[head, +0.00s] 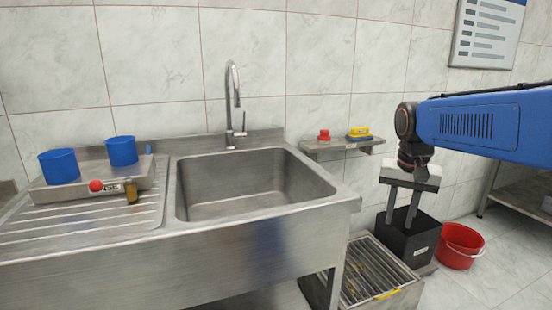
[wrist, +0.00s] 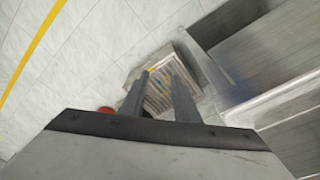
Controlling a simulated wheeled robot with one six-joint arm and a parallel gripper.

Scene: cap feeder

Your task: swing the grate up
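The grate (head: 376,268) is a set of parallel metal bars lying flat on a low box on the floor, right of the sink. A yellow piece (head: 387,294) is at its front edge. The wrist view also shows the grate (wrist: 159,92), between and beyond my fingers. My gripper (head: 399,225) points down with its two fingers apart and nothing between them. It is above floor level, apart from the grate, and overlaps the dark bin in the head view.
A dark bin (head: 398,249) and a red bucket (head: 460,247) stand right of the grate. The steel sink (head: 250,235) is to the left. A wall shelf (head: 342,149) holds a red object and a yellow-blue one. Floor at the front right is clear.

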